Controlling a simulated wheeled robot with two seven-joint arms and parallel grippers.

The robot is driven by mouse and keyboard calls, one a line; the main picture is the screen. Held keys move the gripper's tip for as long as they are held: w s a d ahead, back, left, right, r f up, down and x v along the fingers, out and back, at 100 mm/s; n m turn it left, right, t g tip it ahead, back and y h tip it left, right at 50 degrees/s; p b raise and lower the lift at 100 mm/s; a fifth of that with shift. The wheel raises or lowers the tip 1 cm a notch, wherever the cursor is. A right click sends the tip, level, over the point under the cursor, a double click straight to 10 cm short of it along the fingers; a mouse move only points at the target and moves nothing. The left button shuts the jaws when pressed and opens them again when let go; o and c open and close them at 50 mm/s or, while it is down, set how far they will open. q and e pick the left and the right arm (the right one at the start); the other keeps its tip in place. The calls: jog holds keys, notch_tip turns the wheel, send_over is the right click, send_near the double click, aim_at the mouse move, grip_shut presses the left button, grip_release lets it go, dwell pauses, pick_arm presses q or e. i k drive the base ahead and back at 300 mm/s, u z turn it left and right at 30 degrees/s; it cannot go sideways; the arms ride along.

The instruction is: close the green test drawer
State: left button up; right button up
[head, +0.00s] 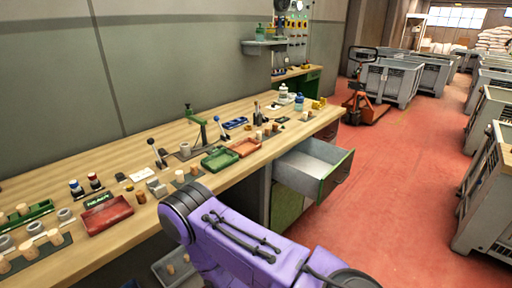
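The green test drawer (338,178) stands pulled out from under the right part of the workbench (150,160). Its inside is pale grey and looks empty, and green edging shows along its front panel. The front panel faces right, toward the red floor. No fingers of my left or right gripper show in the head view. A purple arm link of mine with a black joint crosses the bottom middle, in front of the bench and left of the drawer. It hides part of the bench front.
Trays, corks and small tools cover the bench top, including a green tray (219,159) and a red tray (106,214). A green cabinet front (288,207) is below the drawer. Red floor (405,185) right of the drawer is clear. Grey bins (490,205) line the right side.

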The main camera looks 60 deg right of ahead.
aim_at(313, 168)
jog(key=z, duration=3.05)
jog(key=i, duration=1.15)
jog(key=u, duration=0.45)
jog(key=i, duration=0.75)
jog(key=u, duration=0.45)
